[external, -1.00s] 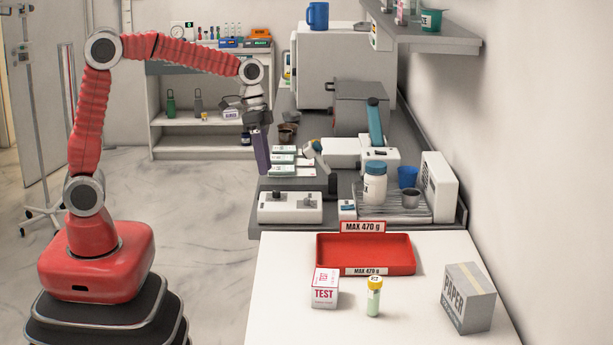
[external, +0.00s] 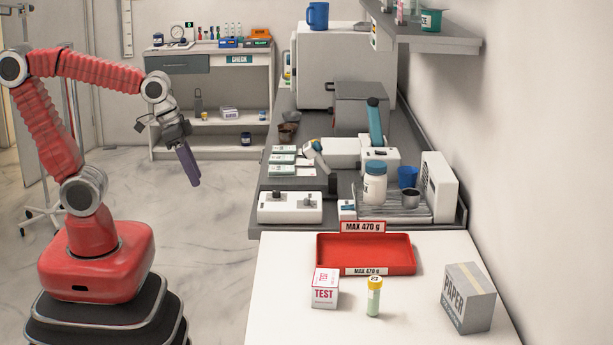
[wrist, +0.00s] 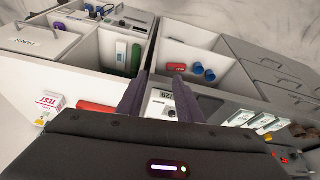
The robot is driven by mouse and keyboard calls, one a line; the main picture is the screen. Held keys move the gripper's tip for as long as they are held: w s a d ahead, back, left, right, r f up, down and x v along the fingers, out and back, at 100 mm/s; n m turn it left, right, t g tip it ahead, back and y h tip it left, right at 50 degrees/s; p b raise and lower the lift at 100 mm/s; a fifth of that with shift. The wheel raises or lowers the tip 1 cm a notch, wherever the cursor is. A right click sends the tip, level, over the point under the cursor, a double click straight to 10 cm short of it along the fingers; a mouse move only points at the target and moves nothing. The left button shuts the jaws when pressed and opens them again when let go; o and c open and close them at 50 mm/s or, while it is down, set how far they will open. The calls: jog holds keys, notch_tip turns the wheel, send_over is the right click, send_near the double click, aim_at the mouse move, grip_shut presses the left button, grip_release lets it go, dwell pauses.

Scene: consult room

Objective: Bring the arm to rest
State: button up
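My arm is bent up and over on the left of the external view, above the floor and clear of the counter. My gripper (external: 190,180) hangs at its end, pointing down and slightly right, with its purple fingers overlapping there. In the wrist view my gripper (wrist: 158,95) shows two dark purple fingers standing apart.
The grey counter (external: 262,222) carries instruments and a white bottle (external: 374,188). A red tray (external: 400,240), TEST box (external: 325,288), yellow-capped tube (external: 374,297) and PAPER box (external: 468,300) are on the white table. A shelf unit (external: 212,130) stands behind. Floor around my gripper is free.

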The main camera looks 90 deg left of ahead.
jog(key=shift+m+t, duration=0.7)
jog(key=shift+t, duration=0.1)
jog(key=s+d+r, duration=0.1)
jog(key=s, duration=0.1)
jog(key=s+d+r, duration=0.1)
jog(key=s+d, duration=0.1)
jog(key=shift+r, duration=0.2)
jog(key=shift+w+f, duration=0.1)
jog(key=shift+c, duration=0.9)
dwell(1.4)
